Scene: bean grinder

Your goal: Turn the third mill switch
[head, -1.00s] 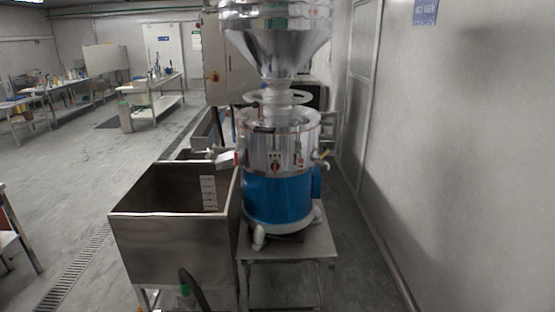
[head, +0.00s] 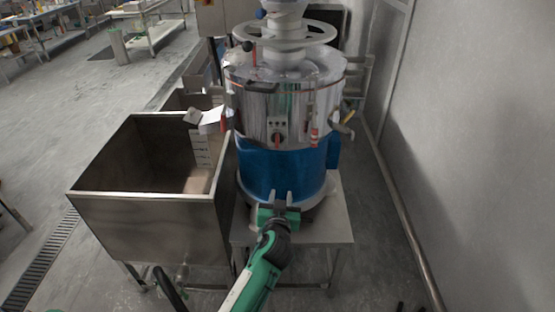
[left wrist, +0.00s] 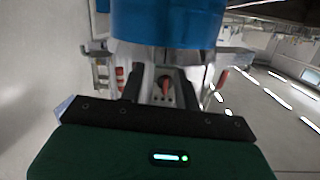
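The mill (head: 285,105) is a steel drum on a blue base (head: 285,175). A small switch panel (head: 277,125) sits on the drum's front with a red switch (head: 277,139) at its lower part. The red switch also shows in the left wrist view (left wrist: 166,92), where the picture is upside down. Which switch counts as third I cannot tell. My left gripper (head: 279,198) is open and empty in front of the blue base, below the switch and apart from it. In the left wrist view its fingers (left wrist: 167,78) stand either side of the panel. Small dark tips at the head view's bottom right may be my right gripper (head: 411,308).
A steel sink (head: 150,220) stands left of the mill. The mill's metal stand (head: 335,215) is beneath it. A red-handled part (head: 314,138) and a spout (head: 345,124) are on the drum's right. A grey wall (head: 490,150) closes the right side.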

